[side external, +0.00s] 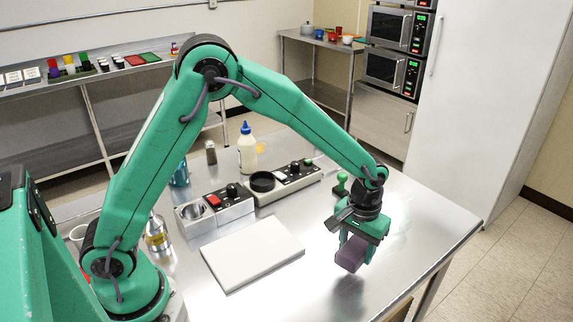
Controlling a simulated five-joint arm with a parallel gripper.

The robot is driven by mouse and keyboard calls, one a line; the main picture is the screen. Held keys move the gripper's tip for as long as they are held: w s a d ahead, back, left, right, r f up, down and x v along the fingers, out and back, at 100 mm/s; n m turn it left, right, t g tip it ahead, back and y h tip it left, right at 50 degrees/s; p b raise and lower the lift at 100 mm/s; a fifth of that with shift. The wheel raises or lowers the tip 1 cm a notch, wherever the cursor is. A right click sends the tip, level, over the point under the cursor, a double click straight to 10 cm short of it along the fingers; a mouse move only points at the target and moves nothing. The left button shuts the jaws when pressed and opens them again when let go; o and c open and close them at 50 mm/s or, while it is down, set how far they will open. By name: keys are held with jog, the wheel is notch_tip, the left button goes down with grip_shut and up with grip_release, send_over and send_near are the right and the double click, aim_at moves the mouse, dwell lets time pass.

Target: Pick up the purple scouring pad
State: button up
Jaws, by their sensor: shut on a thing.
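The purple scouring pad (349,256) is a small dull purple block near the right side of the steel table. My gripper (355,248) points down over the table and is shut on the pad. The pad sticks out to the lower left of the jaws. A dark reflection shows on the table below the pad, and the pad appears to be held above the surface. The jaws hide part of the pad.
A white board (252,252) lies on the steel table (420,221) left of my gripper. A green-handled stamp-like thing (341,184) stands behind it. Boxes with knobs (286,180), a steel cup box (214,207) and a blue-capped bottle (247,150) stand farther back. The table's right part is clear.

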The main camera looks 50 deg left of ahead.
jog(key=s+d+r, duration=0.6)
jog(key=s+d, duration=0.1)
jog(key=s, duration=0.1)
jog(key=shift+r, duration=0.1)
dwell(0.5)
